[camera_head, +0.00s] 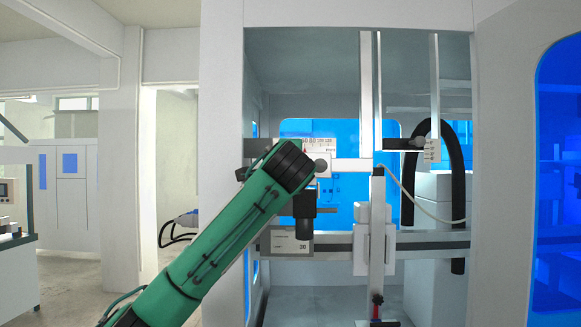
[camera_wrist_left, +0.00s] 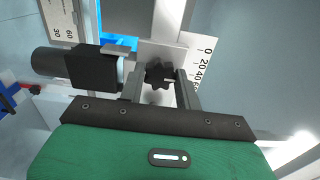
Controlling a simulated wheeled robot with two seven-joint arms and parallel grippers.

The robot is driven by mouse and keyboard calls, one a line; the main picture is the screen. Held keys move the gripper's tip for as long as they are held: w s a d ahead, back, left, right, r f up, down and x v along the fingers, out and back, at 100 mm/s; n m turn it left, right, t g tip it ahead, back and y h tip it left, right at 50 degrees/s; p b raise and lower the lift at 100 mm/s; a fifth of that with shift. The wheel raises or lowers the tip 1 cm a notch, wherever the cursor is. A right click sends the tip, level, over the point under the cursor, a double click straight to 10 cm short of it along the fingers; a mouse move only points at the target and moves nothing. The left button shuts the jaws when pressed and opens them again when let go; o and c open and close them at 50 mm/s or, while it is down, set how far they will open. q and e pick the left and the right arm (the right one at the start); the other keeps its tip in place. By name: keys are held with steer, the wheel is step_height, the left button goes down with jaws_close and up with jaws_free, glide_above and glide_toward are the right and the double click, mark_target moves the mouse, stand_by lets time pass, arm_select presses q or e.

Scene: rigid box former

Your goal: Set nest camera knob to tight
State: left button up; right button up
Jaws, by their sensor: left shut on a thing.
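The black star-shaped knob (camera_wrist_left: 158,76) sits in front of a pale plate in the left wrist view. My left gripper (camera_wrist_left: 161,80) has one finger on each side of the knob and is shut on it. The nest camera (camera_wrist_left: 92,67), a black block with a grey cylinder, is just left of the fingers. In the head view my green left arm reaches up to the rail, with its gripper (camera_head: 318,166) near the white scale plate (camera_head: 322,146). The nest camera (camera_head: 303,204) hangs below. The knob is hidden there by my wrist. My right gripper is not in view.
A lower plate marked 30 (camera_head: 291,243) is on the horizontal rail (camera_head: 335,242). Vertical posts (camera_head: 377,230) and a curved black hose (camera_head: 458,190) stand to the right. The cabinet's front frame (camera_head: 222,130) is left of the opening.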

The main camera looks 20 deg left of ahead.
arm_select(q)
steer(key=o, duration=1)
steer(key=shift+c, duration=0.2)
steer(key=shift+s+d, duration=0.1)
steer(key=b+v, duration=0.7)
steer(key=v, duration=0.6)
steer(key=shift+s, duration=0.3)
